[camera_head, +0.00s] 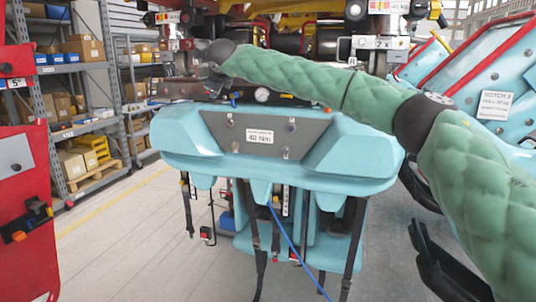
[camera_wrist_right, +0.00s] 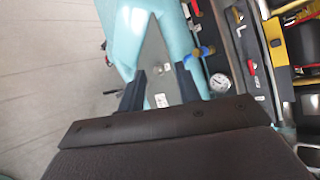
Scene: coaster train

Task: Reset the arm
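My right arm (camera_head: 300,75) has a green quilted cover. It comes in from the right and reaches left across the top of the teal coaster car front (camera_head: 345,150). Its wrist is at the upper left of the car; the fingers are hard to make out in the head view. In the right wrist view my right gripper (camera_wrist_right: 158,84) is open, its two dark fingers apart with nothing between them. Behind them are the car's teal shell (camera_wrist_right: 125,35) and grey plate (camera_wrist_right: 155,60). My left gripper is not in view.
A pressure gauge (camera_head: 262,94) sits on top of the car, close beside the right fingers in the wrist view (camera_wrist_right: 220,83). Straps and a blue cable (camera_head: 287,238) hang below. A red cabinet (camera_head: 22,200) stands left, shelves (camera_head: 78,100) behind. The floor (camera_head: 115,240) between is clear.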

